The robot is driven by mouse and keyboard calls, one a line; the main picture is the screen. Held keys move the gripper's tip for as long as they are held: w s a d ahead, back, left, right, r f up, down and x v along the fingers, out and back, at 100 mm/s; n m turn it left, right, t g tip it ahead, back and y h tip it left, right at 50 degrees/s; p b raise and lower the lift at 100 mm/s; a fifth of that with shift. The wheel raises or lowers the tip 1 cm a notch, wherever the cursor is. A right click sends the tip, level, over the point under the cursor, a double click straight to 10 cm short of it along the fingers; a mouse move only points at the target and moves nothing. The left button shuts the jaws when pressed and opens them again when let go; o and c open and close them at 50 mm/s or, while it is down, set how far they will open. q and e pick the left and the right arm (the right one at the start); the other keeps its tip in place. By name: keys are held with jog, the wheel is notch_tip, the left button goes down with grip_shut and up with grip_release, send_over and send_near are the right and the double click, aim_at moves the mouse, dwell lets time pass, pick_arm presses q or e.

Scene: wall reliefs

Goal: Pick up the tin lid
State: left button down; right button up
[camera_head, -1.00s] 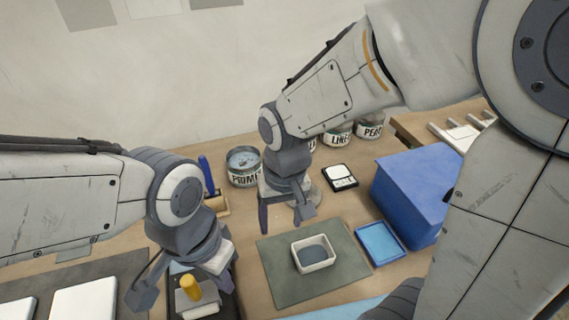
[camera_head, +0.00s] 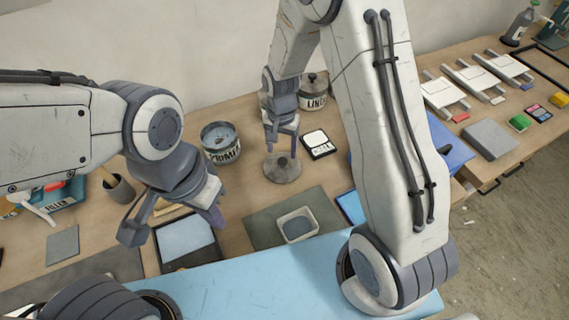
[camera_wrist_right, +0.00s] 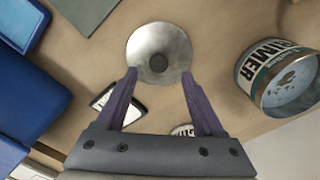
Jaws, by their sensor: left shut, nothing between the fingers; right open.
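The tin lid (camera_head: 283,170) is a round grey metal disc with a dark knob in its middle. It lies flat on the wooden bench, right of the PRIMER tin. It shows whole in the right wrist view (camera_wrist_right: 146,40), just beyond the fingertips. My right gripper (camera_head: 283,145) is open and points down above the lid. In the right wrist view its purple fingers (camera_wrist_right: 159,72) stand on either side of the knob's line, with nothing between them. Contact with the lid cannot be told. My left gripper (camera_head: 216,216) is shut and empty, over the bench at left.
The PRIMER tin (camera_head: 221,143) stands left of the lid, and the LINER tin (camera_head: 314,92) behind. A black-and-white box (camera_head: 319,144) lies to the lid's right. A pale tray (camera_head: 297,225) on a green mat (camera_head: 262,232) lies in front. Blue bins are partly hidden behind my right arm.

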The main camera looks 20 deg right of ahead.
aim_at(282, 160)
jog(key=shift+f+p, duration=0.55)
jog(key=shift+f, duration=1.65)
grip_shut()
jog(key=shift+r, duration=0.15)
